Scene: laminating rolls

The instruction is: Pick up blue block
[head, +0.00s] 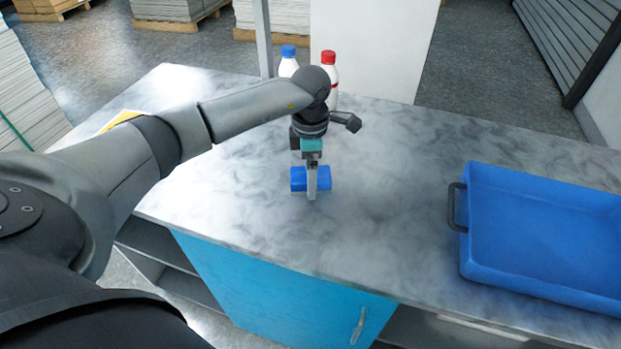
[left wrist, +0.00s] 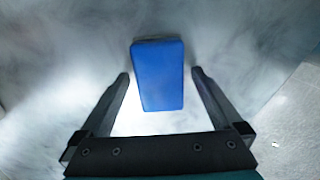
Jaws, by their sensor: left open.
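The blue block (head: 298,180) lies on the grey marbled counter (head: 390,190), in the middle of the head view. In the left wrist view the blue block (left wrist: 158,78) shows whole, with its near end between the two open fingers and its far end beyond the fingertips. My left gripper (head: 312,195) points down at the block and its fingers hide part of it in the head view. In the left wrist view my left gripper (left wrist: 160,77) is open, with a gap on each side of the block. My right gripper is not in view.
A blue tray (head: 465,245) with a dark handle stands on the counter at the right. Two white bottles, one with a blue cap (head: 288,52) and one with a red cap (head: 328,58), stand behind my left gripper. The counter between block and tray is clear.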

